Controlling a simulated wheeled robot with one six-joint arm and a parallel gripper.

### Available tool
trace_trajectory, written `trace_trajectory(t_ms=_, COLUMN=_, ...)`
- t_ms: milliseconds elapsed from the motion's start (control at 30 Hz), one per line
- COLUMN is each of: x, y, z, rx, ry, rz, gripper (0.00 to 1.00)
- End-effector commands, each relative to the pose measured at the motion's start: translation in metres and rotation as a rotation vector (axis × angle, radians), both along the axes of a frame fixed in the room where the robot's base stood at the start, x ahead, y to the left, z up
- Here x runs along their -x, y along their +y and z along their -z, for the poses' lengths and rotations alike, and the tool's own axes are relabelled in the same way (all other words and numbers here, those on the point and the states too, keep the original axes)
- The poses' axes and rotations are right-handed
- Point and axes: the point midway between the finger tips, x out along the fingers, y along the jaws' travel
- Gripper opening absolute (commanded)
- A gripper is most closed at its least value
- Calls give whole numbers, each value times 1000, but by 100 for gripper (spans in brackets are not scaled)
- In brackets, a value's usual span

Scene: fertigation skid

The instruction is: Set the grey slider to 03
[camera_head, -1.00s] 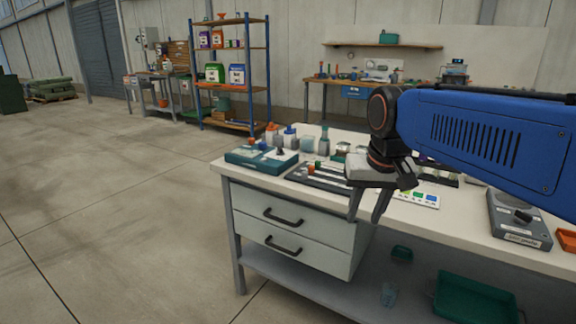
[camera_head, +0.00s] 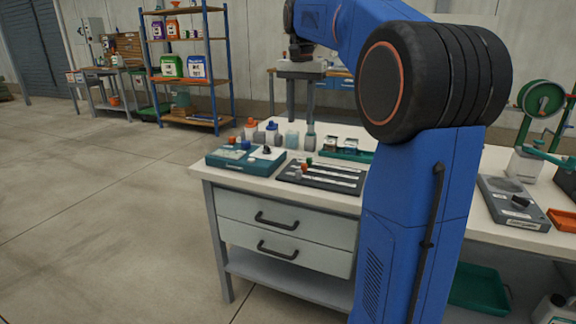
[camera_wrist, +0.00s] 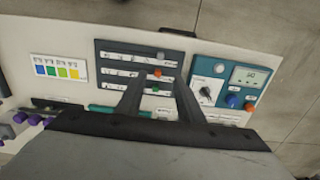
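The slider panel (camera_head: 340,181) is a dark plate with three pale slots on the bench; it also shows in the wrist view (camera_wrist: 113,56). In the wrist view the grey slider (camera_wrist: 160,55) is on the slot farthest from my gripper, near the slot's right end. The orange slider (camera_wrist: 157,73) and green slider (camera_wrist: 155,88) sit on the other two slots. Slot markings are too small to read. My gripper (camera_head: 300,112) is open and empty, pointing down above the bench. In the wrist view its fingers (camera_wrist: 160,84) appear on either side of the orange and green sliders, apart from them.
A teal control box (camera_head: 245,160) with a display and knobs stands left of the panel. Several bottles (camera_head: 272,131) stand behind it. A grey dial box (camera_head: 514,201) and an orange tray (camera_head: 563,221) are at the right. My arm hides the bench's middle.

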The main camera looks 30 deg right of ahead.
Motion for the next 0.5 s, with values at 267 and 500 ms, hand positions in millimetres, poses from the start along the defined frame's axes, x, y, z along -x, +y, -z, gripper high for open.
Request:
trace_trajectory(t_ms=267, x=0, y=-1, z=25, rx=-1, ry=5, rz=4, gripper=34)
trace_trajectory(t_ms=500, x=0, y=-1, z=67, rx=-2, ry=4, rz=3, gripper=34)
